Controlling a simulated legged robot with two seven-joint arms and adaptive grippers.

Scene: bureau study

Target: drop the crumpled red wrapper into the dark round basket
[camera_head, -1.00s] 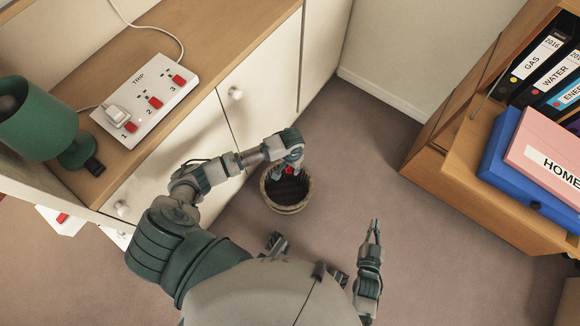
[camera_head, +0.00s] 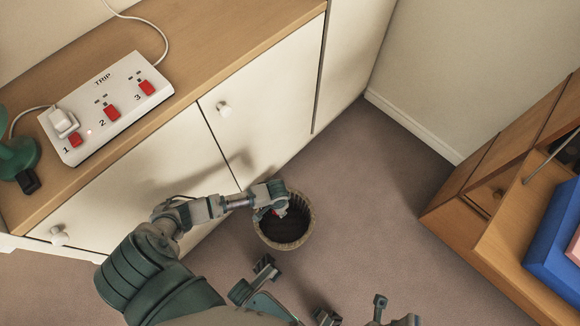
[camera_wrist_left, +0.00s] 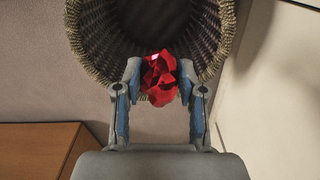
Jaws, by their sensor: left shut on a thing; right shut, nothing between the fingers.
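The crumpled red wrapper (camera_wrist_left: 160,82) is shiny and faceted. It sits between the fingertips of my left gripper (camera_wrist_left: 160,92), which is shut on it. In the wrist view the basket's woven wall (camera_wrist_left: 218,45) curves around beyond the wrapper. My right gripper (camera_head: 381,303) is low at the bottom of the head view, shut and empty.
A white cabinet (camera_head: 265,110) with a wooden top runs along the left. A power strip (camera_head: 105,107) with red switches and a green lamp (camera_head: 15,158) stand on it. A wooden shelf unit (camera_head: 470,215) is at the right. Carpet (camera_head: 375,190) lies clear between them.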

